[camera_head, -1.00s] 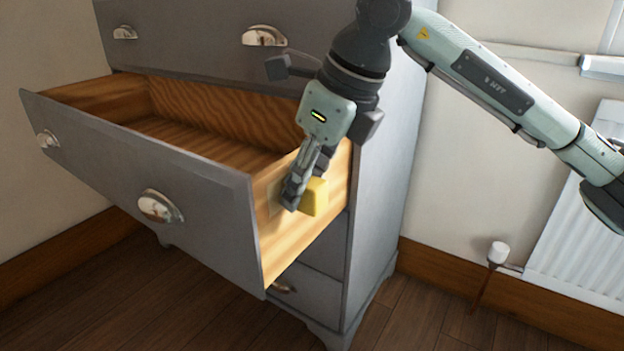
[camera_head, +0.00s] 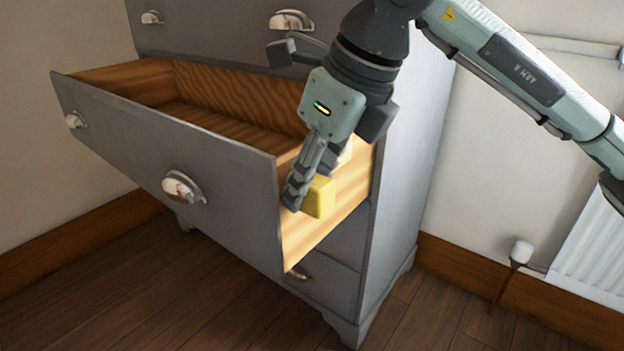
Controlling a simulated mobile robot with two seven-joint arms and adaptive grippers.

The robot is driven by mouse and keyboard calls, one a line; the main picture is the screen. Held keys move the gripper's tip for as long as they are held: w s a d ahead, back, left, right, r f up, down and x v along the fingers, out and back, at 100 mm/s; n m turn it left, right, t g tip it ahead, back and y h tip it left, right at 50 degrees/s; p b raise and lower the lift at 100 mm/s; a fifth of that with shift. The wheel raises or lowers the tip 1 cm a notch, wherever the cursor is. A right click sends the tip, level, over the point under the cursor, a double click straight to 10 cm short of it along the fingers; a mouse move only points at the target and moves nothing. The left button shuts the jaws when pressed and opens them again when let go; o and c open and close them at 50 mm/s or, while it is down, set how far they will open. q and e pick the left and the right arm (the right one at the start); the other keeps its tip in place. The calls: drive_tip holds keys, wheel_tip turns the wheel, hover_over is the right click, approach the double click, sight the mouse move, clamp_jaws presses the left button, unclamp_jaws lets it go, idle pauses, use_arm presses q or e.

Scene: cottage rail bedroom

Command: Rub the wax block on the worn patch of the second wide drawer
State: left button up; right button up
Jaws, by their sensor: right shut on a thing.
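The second wide drawer (camera_head: 170,150) is pulled out of the grey chest, its bare wooden right side facing me. My right gripper (camera_head: 308,190) is shut on the yellow wax block (camera_head: 319,198) and holds it at the outside of that wooden side, close behind the drawer front. The block overlaps the wood in the picture; I cannot tell whether it touches. A paler patch (camera_head: 347,151) shows on the side just right of the gripper, partly hidden by it; it may be the worn patch. My left gripper is out of view.
The chest (camera_head: 405,150) has a closed drawer above and a lower one (camera_head: 335,262) below the open drawer. A white radiator (camera_head: 595,245) with a valve (camera_head: 521,251) stands at the right wall. The floor (camera_head: 150,290) in front is clear.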

drive_tip(key=shift+s+d, duration=0.1)
drive_tip(key=shift+s+d, duration=0.2)
drive_tip(key=shift+d, duration=0.1)
drive_tip(key=s+d+b, duration=0.2)
drive_tip(key=s+d, duration=0.2)
drive_tip(key=d, duration=0.1)
drive_tip(key=shift+d, duration=0.4)
